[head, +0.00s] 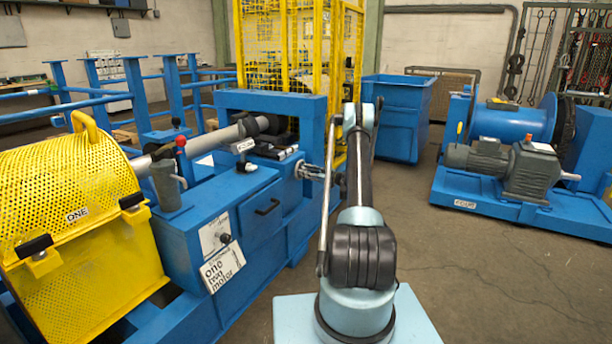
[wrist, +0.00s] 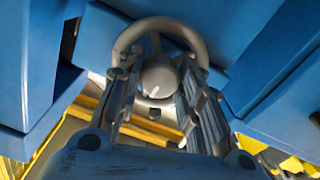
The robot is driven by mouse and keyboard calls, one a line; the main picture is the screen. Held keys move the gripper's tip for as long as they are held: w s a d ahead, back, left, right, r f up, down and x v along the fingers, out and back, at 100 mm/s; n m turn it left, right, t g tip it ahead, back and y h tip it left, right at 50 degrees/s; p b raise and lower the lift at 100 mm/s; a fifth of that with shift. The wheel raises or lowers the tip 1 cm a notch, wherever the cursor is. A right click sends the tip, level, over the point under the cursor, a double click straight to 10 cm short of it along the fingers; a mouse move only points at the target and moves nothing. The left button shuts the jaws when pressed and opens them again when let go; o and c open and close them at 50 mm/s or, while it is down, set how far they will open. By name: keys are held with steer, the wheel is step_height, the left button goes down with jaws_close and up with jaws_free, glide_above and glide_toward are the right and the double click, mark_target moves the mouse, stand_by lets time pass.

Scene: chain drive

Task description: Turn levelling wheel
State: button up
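The levelling wheel (wrist: 165,24) is a grey ring with a round hub (wrist: 158,77), seen at the top middle of the wrist view against a blue machine frame. My gripper (wrist: 157,76) has its two fingers spread, one to each side of the hub, with the tips overlapping the lower part of the ring. A small gap shows between each finger and the hub. I cannot tell whether the fingers touch the rim.
The blue machine (head: 262,215) with a yellow mesh guard (head: 75,190) stands left of my arm. A yellow cage (head: 290,45) and a blue bin (head: 398,118) stand behind. A blue winch with motor (head: 515,165) is at right. The floor between is clear.

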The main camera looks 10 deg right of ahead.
steer(key=shift+c, duration=1)
steer(key=shift+w+d+m, duration=0.1)
steer(key=shift+d+m, duration=0.05)
steer(key=shift+m, duration=16.75)
